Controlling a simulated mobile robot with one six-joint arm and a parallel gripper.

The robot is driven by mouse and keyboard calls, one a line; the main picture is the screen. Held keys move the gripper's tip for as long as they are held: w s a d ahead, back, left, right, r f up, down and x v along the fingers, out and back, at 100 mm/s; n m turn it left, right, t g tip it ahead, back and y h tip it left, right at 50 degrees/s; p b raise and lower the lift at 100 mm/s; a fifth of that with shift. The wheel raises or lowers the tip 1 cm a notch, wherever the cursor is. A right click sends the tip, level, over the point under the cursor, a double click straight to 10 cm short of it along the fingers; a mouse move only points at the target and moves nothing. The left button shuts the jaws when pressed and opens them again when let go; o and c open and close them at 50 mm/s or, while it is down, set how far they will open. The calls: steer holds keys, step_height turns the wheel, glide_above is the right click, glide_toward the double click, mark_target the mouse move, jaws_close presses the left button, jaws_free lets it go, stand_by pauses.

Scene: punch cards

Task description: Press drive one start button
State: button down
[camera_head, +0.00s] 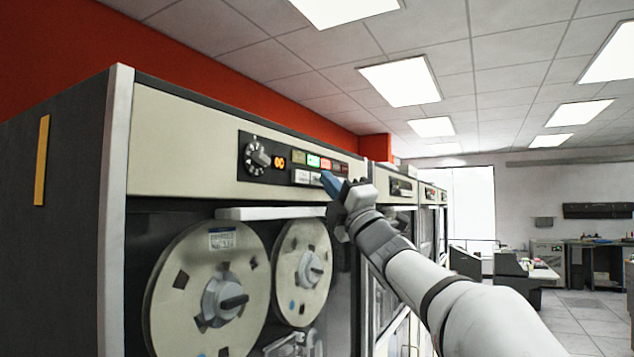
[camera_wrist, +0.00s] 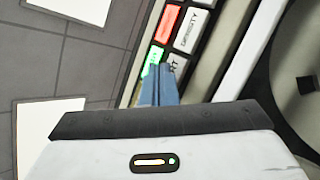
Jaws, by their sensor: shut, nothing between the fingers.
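The nearest tape drive (camera_head: 190,150) has a dark control panel (camera_head: 247,178) with a knob, an orange display and two rows of small buttons. My gripper (camera_head: 329,180) has blue fingers, shut and empty, at the lower right part of this panel. In the wrist view the fingertips (camera_wrist: 160,70) overlap a white button (camera_wrist: 174,62) whose visible letters look like "RT"; the rest of its label is hidden. A lit green button (camera_wrist: 152,62) is just left of it. A lit red button (camera_wrist: 167,24) and a white "DENSITY" button (camera_wrist: 190,32) lie above. I cannot tell whether the fingertips touch.
Two tape reels (camera_head: 165,290) (camera_head: 285,290) sit below the panel, under a pale ledge (camera_head: 270,213). More cabinets (camera_head: 402,188) stand in line to the right, behind my arm. Desks and open floor (camera_head: 590,325) lie at the far right.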

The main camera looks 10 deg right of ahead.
steer(key=shift+s+d, duration=0.3)
steer(key=shift+d, duration=0.15)
steer(key=s+d+b, duration=0.1)
steer(key=d, duration=0.1)
steer(key=s+d+b, duration=0.1)
steer(key=s+d, duration=0.1)
stand_by(0.4)
stand_by(0.7)
